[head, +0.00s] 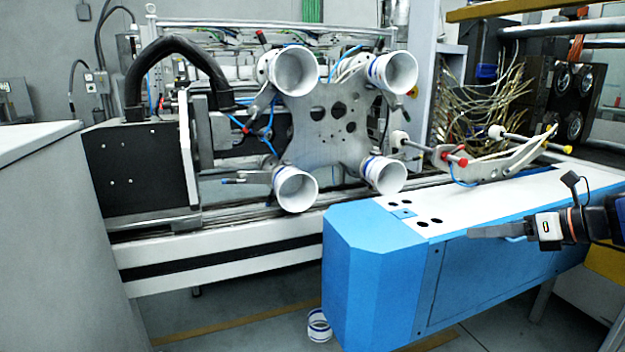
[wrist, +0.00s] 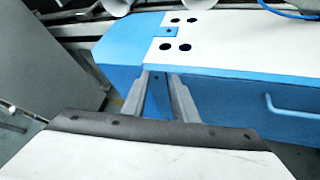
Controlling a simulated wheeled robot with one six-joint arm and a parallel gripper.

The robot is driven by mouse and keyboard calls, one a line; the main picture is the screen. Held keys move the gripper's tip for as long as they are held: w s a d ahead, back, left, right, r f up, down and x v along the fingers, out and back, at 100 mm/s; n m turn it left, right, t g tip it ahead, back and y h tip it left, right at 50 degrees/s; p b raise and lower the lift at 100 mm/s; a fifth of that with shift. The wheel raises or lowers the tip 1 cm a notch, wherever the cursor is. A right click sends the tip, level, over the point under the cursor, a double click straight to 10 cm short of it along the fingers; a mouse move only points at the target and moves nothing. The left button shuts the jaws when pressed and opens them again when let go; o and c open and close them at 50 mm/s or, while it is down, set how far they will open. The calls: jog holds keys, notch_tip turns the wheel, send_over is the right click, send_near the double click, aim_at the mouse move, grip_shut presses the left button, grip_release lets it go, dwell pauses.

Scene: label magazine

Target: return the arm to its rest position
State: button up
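My gripper (head: 474,232) reaches in from the right edge in the head view, in front of the blue cabinet (head: 375,270). Its dark fingers point left and look like one bar from the side. In the wrist view, the two grey fingers of my gripper (wrist: 160,77) stand apart with blue cabinet showing between them. Nothing is held between them. Most of my arm is outside the head view.
A metal plate (head: 335,150) carries several white cups behind the cabinet. A white-and-blue ring (head: 319,326) is on the floor by the cabinet's foot. A curved arm with rollers (head: 500,162) stands above the white top. A grey cabinet (head: 60,250) fills the left.

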jog(key=s+a+f+n+g+h, duration=0.2)
jog(key=s+a+f+n+g, duration=0.2)
jog(key=s+a+f+n, duration=0.65)
jog(key=s+f+n+h, duration=0.1)
jog(key=s+n+h, duration=0.2)
jog(key=n, duration=0.7)
jog(key=s+f+n+h, duration=0.2)
jog(key=s+n, duration=0.4)
jog(key=n, duration=0.5)
jog(key=shift+d+f+g+h, duration=0.15)
jog(key=shift+f+g+h, duration=0.15)
jog(key=shift+h, duration=0.2)
